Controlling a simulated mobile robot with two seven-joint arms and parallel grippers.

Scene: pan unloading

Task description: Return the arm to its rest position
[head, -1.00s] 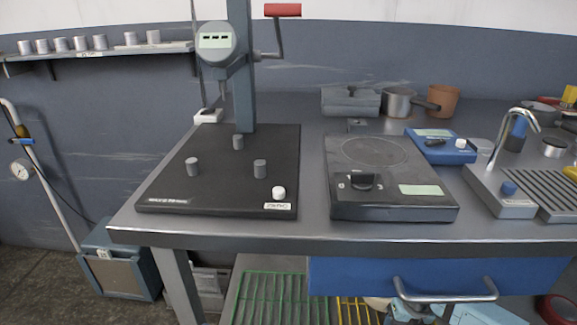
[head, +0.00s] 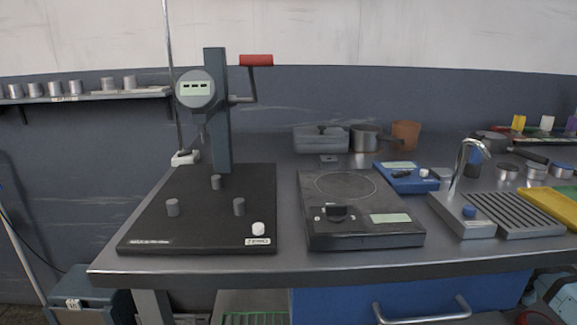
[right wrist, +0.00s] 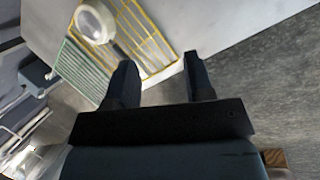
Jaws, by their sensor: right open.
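My right gripper (right wrist: 158,78) shows in the right wrist view with its two dark fingers apart and nothing between them. Beyond the fingers are the grey floor and a pale panel, and the gripper touches neither. No gripper or arm shows in the head view. My left gripper is in neither view.
A steel workbench (head: 300,268) holds a black plate with pegs (head: 140,225), a black hot plate (head: 345,235), a saucepan (head: 365,139) and a tap (head: 460,165). A blue drawer (head: 330,305) is below. Green (right wrist: 85,75) and yellow (right wrist: 145,40) racks lie near the right gripper.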

